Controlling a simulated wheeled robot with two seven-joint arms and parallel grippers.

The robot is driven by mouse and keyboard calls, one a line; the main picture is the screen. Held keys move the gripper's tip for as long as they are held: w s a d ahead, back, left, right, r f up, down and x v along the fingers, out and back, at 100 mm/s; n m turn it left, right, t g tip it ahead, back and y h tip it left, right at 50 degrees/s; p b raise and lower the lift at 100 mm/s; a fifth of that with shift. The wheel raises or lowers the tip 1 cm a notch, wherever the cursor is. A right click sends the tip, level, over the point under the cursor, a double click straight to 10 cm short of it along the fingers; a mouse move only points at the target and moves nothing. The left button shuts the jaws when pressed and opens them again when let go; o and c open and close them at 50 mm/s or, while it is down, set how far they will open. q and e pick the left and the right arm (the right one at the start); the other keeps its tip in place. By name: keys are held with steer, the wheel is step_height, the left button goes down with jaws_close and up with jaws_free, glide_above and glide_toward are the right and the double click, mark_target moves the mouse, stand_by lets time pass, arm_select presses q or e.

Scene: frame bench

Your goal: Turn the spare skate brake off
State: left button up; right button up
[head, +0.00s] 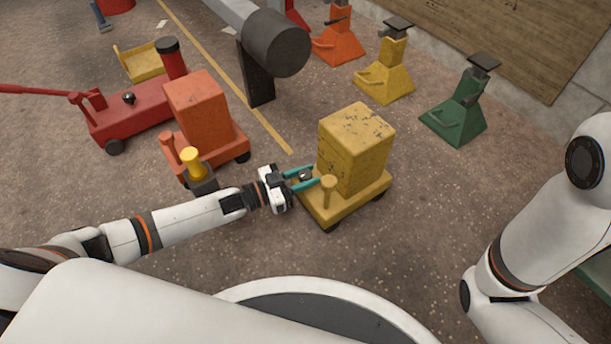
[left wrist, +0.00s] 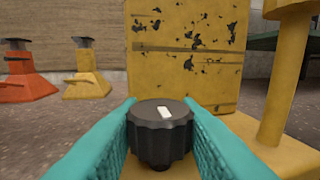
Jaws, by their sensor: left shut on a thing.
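The yellow skate (head: 355,152) stands on the floor to the right of the orange skate, with a tall, chipped yellow block on its low wheeled base. A black ribbed knob (left wrist: 160,130) with a white mark on top sits at its near end; the white mark points nearly straight away, tilted slightly left. My left gripper (head: 304,179) has its teal fingers on both sides of this knob and is shut on it. A yellow post (left wrist: 287,85) rises just right of the fingers. My right gripper is out of view; only my right arm shows.
Orange, yellow (head: 386,72) and green (head: 462,105) stands line the back. A grey cylinder (head: 276,45) on a dark support is behind. Floor right of the yellow skate is clear.

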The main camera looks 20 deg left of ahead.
arm_select(q)
steer(key=shift+m+g+h, duration=0.3)
steer(key=shift+g, duration=0.1)
steer(key=o, duration=1)
steer(key=shift+r, duration=0.1)
steer(key=p, duration=0.9)
glide_toward(325, 145)
steer(key=x, duration=0.5)
steer(key=shift+w+d+r, duration=0.1)
steer(key=shift+d+r, duration=0.1)
steer(key=shift+d, duration=0.05)
steer(key=shift+f+b, duration=0.1)
steer(key=shift+b, duration=0.25)
